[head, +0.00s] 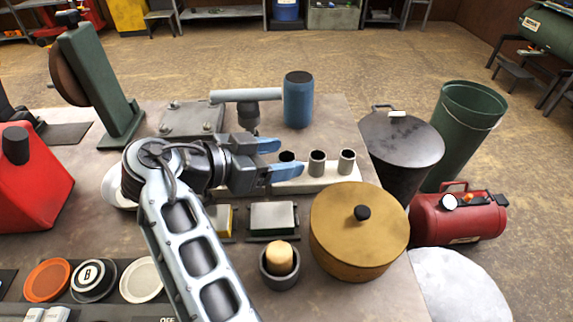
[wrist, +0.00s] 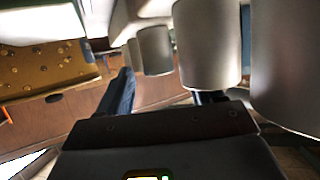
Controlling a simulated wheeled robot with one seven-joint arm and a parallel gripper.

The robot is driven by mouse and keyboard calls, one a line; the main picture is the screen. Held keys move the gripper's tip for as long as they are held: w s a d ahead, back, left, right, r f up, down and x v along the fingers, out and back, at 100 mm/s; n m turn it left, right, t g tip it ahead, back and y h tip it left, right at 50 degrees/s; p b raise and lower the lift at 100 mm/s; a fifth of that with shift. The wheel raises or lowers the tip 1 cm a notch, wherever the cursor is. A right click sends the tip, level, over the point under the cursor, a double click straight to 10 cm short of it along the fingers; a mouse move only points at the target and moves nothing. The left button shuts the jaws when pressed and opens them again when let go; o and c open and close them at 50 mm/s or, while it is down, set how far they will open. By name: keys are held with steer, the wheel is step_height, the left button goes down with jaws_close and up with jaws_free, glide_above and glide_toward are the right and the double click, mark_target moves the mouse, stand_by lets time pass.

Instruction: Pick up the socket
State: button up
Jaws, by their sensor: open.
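Several grey metal sockets stand in a row on a pale rack (head: 330,181) in the head view. The nearest to my gripper is the left socket (head: 287,157), then the middle socket (head: 317,163) and the right socket (head: 347,162). My gripper (head: 284,157) reaches in from the left with its blue fingers apart. The left socket shows in the gap between the fingertips, partly hidden by the front finger; I cannot tell whether they touch. In the wrist view grey cylinders (wrist: 208,45) stand close past the palm, with one blue finger (wrist: 120,92) at left.
A blue canister (head: 298,100) stands behind the rack. A yellow lidded pot (head: 358,232) is in front at the right, with a small grey cup (head: 279,266) beside it. A dark lidded bin (head: 401,145) stands off the table's right edge.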

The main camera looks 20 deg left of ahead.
steer(key=shift+c, duration=0.3)
steer(key=c, duration=1.1)
steer(key=shift+r, duration=0.15)
